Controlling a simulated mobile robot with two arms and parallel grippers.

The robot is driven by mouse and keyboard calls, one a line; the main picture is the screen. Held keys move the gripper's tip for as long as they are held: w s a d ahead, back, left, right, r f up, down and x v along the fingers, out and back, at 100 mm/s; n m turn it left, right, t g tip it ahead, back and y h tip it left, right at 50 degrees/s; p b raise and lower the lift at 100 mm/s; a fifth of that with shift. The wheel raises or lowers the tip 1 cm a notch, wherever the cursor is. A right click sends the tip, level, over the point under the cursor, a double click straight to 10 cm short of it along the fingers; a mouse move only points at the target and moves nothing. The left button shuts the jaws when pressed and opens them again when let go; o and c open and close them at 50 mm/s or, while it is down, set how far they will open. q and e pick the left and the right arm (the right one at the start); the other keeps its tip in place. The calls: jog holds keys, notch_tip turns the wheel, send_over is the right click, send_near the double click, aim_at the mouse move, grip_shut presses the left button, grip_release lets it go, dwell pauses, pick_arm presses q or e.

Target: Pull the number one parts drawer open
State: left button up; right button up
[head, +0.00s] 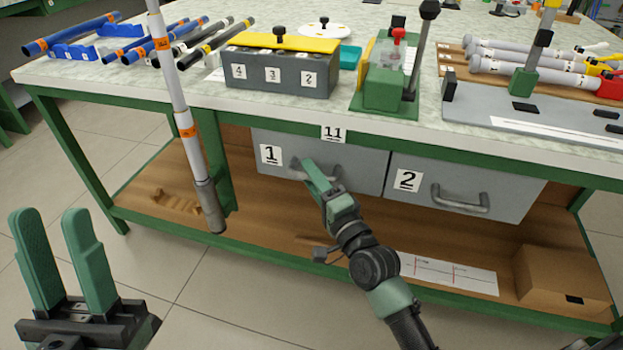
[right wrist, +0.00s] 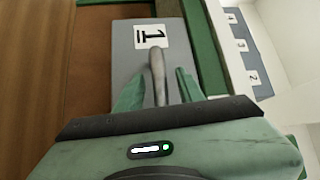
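The number one drawer (head: 340,160) is a grey front under the bench top with a "1" label and a metal bar handle (head: 296,167). It looks shut, roughly in line with the drawer beside it. My right gripper (head: 312,178) is at this handle. In the right wrist view the handle (right wrist: 157,70) lies between the two green fingers of my right gripper (right wrist: 158,88), with gaps visible beside it, so the fingers look open around it. My left gripper (head: 62,235) is open and empty at the lower left, away from the bench.
The number two drawer (head: 460,190) with its own handle is to the right. A grey pipe with orange bands (head: 178,110) stands at the bench front, left of drawer one. A cardboard box (head: 560,280) sits on the lower shelf (head: 270,240). The floor in front is clear.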

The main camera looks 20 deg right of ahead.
jog(key=shift+w, duration=0.15)
grip_shut()
dwell(1.4)
